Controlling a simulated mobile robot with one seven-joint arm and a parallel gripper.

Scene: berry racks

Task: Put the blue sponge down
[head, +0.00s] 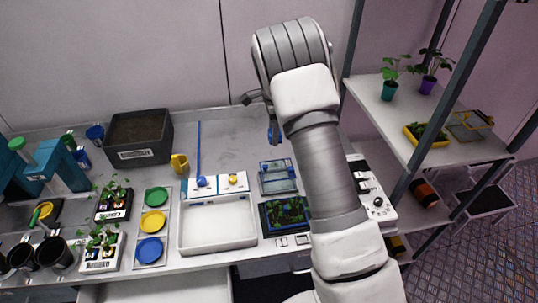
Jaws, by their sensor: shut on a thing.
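My gripper (268,112) is mostly hidden behind my own arm, above the back part of the workbench. It is shut on a blue thing, which I take to be the blue sponge (274,132). Only a narrow piece of it shows, hanging below the jaws beside the arm. It appears to be held above the bench, but I cannot tell how high.
The workbench (233,130) has bare room at the back. A shelf rack (376,105) with plants stands right.

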